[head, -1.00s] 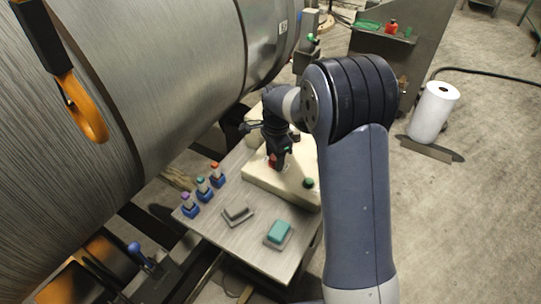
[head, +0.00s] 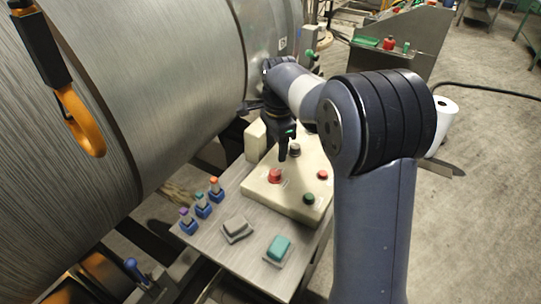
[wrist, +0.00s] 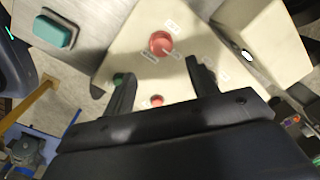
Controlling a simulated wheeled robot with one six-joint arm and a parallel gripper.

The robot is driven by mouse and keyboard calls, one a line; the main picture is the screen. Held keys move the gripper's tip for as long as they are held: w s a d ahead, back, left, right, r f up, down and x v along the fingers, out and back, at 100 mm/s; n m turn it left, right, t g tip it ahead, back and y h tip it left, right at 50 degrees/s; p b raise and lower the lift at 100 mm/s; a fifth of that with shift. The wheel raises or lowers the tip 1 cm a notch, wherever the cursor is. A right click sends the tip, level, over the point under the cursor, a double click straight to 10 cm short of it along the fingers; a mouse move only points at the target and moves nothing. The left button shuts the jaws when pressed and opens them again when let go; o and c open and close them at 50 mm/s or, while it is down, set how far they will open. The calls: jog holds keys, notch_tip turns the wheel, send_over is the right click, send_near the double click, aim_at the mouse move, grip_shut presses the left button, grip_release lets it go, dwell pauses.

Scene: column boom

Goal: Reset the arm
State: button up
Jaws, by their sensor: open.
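My gripper (head: 283,148) hangs above the cream control box on the table in the head view. In the wrist view my gripper (wrist: 158,82) has its two dark fingers spread apart with nothing between them. The large red button (wrist: 160,42) lies beyond the fingertips in the wrist view. The small red button (wrist: 157,100) shows between the fingers, and the green one is partly hidden by the left finger.
A large metal cylinder (head: 150,90) fills the left. A white roll (head: 441,125) stands on open floor at right.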

aim_at(275, 172)
jog(key=shift+r, duration=0.2)
jog(key=f, duration=0.7)
jog(key=f+p, duration=0.1)
jog(key=f, duration=0.3)
jog(key=shift+w, duration=0.3)
jog(key=shift+r, duration=0.1)
